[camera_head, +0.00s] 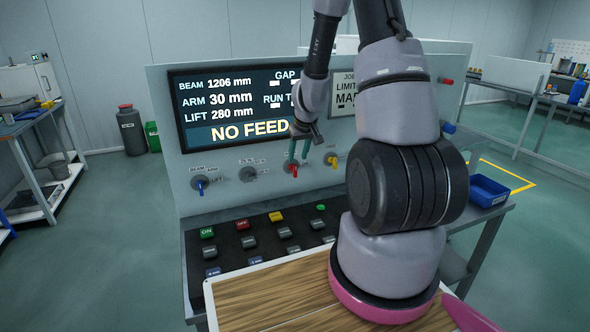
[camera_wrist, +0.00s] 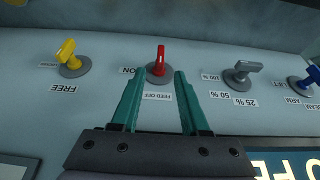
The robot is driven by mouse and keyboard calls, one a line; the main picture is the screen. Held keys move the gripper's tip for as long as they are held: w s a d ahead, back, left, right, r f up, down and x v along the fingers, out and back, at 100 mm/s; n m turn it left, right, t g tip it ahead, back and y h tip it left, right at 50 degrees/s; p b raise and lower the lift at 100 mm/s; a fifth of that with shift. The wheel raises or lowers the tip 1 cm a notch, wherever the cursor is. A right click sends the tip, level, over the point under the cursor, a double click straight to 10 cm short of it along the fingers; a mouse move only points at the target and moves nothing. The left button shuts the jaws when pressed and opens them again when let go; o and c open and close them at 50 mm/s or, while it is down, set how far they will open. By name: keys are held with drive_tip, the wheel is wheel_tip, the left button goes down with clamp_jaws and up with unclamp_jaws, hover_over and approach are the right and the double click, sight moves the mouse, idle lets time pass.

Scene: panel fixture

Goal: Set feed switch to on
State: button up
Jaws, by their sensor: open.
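The feed switch is a red lever knob (camera_wrist: 160,60) on a round grey base, with a "FEED OFF" label and an "ON" label beside it, which read upside down in the wrist view. In the head view the red knob (camera_head: 294,171) is on the sloping panel below the display. My gripper (camera_wrist: 160,74) is open, its two teal fingers on either side of the knob's line and their tips close to its base. In the head view my gripper (camera_head: 297,160) is right at the knob. I cannot tell whether a finger touches it. The display (camera_head: 228,108) reads "NO FEED".
A yellow knob (camera_wrist: 68,56) is on one side of the red one, a grey knob (camera_wrist: 240,72) and a blue knob (camera_wrist: 310,77) on the other. A keypad (camera_head: 262,240) with coloured buttons lies below. A blue bin (camera_head: 488,191) stands at right.

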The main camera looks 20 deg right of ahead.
sight(296, 166)
drive_tip(key=x, duration=0.7)
drive_tip(key=shift+w+f, duration=0.15)
clamp_jaws()
